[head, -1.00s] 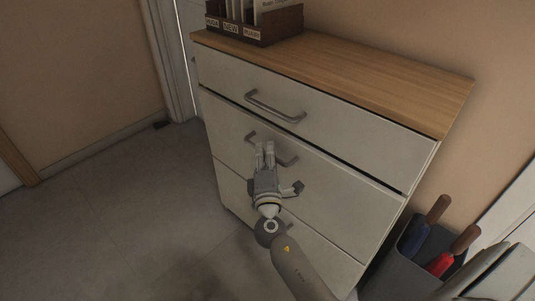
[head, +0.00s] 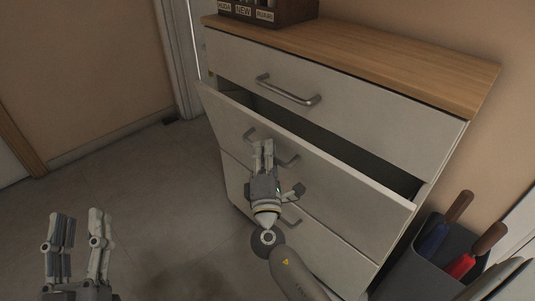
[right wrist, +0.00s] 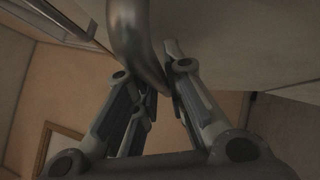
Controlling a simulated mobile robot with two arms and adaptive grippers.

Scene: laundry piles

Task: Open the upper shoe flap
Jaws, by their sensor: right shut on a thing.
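The white cabinet's upper shoe flap (head: 345,184), below the top drawer, is tilted outward at its top, with a dark gap behind its upper edge. My right gripper (head: 263,145) is shut on the flap's metal handle (head: 287,158). In the right wrist view the handle (right wrist: 139,45) passes between the fingers of my right gripper (right wrist: 160,85). My left gripper (head: 79,218) is at the lower left of the head view, over the floor, empty, with its fingers apart.
Above the flap is a closed drawer with a metal handle (head: 288,91). The wooden top (head: 400,55) carries a dark organizer box (head: 268,14). A dark bin (head: 435,262) with red and blue brown-handled items stands at the cabinet's right. The floor (head: 150,195) on the left is clear.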

